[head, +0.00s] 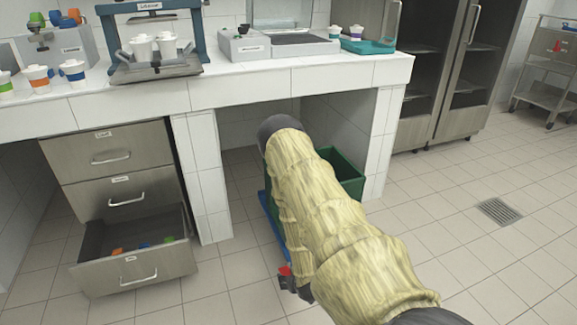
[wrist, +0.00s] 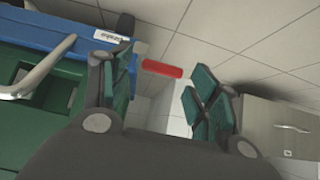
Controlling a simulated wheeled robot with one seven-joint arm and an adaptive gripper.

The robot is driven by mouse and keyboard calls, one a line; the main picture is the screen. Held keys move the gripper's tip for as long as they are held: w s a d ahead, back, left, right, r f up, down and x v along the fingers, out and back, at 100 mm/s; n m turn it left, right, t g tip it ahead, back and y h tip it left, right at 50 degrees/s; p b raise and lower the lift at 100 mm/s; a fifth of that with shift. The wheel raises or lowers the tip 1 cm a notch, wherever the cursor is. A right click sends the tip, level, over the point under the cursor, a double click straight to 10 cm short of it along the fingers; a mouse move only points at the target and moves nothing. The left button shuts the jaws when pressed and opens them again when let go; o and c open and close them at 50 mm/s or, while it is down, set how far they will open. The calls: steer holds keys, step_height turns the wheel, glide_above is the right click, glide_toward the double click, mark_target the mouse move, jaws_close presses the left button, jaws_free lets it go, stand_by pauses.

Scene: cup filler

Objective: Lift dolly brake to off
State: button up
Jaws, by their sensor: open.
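The red brake bar (wrist: 162,69) shows in the wrist view between my gripper's two fingers, with its left end near the left finger; I cannot tell whether they touch. It also shows as a small red patch (head: 285,270) in the head view. The blue dolly (wrist: 65,38) has a white label (wrist: 111,36) near the brake. The dolly also shows as a blue strip (head: 268,220) beside my arm. My gripper (wrist: 158,82) is open and empty, its green-padded fingers apart. In the head view my sleeved arm hides most of the dolly.
A green crate (head: 345,172) stands on the dolly under the tiled counter (head: 240,88). An open drawer (head: 140,275) juts out at left. Cups (head: 142,46) stand on the counter. Steel cabinets (head: 455,80) stand at right. The tiled floor (head: 450,215) is clear there.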

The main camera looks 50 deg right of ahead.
steer(key=shift+v, duration=2.8)
steer(key=s+a+n+g+y, duration=0.1)
steer(key=s+a+g+y, duration=0.15)
steer(key=a, duration=0.75)
steer(key=s+a+n+g+y, duration=0.15)
steer(key=s+a, duration=0.25)
steer(key=a, duration=0.5)
steer(key=s+a+r+n+g, duration=0.2)
steer(key=s+a+n+g, duration=0.15)
steer(key=s+a, duration=0.95)
step_height(320, 180, up, 31)
steer(key=p, duration=3)
steer(key=shift+d+m, duration=0.25)
steer(key=shift+m, duration=0.15)
steer(key=shift+f, duration=0.15)
steer(key=shift+c, duration=0.4)
